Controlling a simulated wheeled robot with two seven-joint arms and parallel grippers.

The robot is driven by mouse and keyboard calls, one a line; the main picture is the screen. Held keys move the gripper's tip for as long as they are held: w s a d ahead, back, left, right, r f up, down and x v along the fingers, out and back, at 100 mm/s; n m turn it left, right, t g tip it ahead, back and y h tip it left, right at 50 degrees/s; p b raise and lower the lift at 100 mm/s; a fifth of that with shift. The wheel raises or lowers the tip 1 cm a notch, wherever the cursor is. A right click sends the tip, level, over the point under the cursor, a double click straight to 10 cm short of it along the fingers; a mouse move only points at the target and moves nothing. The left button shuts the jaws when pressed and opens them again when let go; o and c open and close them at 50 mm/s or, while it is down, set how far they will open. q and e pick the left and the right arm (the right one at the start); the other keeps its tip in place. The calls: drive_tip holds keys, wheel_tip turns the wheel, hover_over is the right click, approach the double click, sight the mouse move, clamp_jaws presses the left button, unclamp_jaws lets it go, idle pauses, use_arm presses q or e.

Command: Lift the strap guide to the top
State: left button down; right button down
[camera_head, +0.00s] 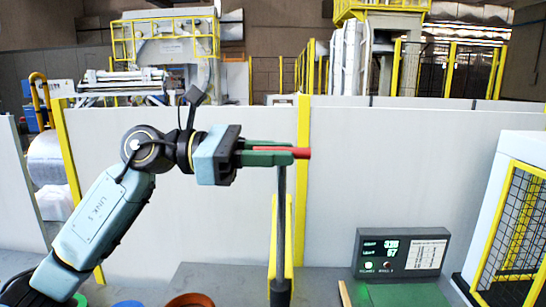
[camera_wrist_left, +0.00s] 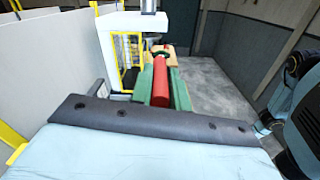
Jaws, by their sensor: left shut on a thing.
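My left gripper (camera_head: 290,154) is shut on a red bar (camera_head: 303,153), whose end sticks out to the right past the green fingertips. In the left wrist view the red bar (camera_wrist_left: 161,90) lies lengthwise between the green fingers (camera_wrist_left: 155,88). A dark upright post (camera_head: 281,230) stands right below the fingers, and its top meets them. I take the red bar to be the handle of the strap guide; no other part is clearly a guide. Whether bar and post are joined is hidden by the fingers. My right gripper is not in view.
A yellow upright (camera_head: 289,240) stands behind the post. A control box (camera_head: 402,252) with a green display stands at the lower right, near a green panel (camera_head: 405,295). A yellow-framed mesh cage (camera_head: 520,225) is at the right. White panels (camera_head: 400,170) close off the back.

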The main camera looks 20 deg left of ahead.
use_arm(q)
drive_tip(key=shift+a+r, duration=0.15)
drive_tip(key=shift+r, duration=0.3)
drive_tip(key=c, duration=1.7)
unclamp_jaws()
drive_tip(key=o, duration=0.3)
drive_tip(key=shift+f, duration=0.15)
drive_tip(key=shift+o, duration=0.2)
drive_tip(key=shift+a+f, duration=0.1)
drive_tip(key=shift+a, duration=0.15)
drive_tip(key=b+v, duration=0.4)
drive_tip(key=v, duration=0.8)
drive_tip(key=shift+a, duration=0.35)
drive_tip(key=shift+s, duration=0.2)
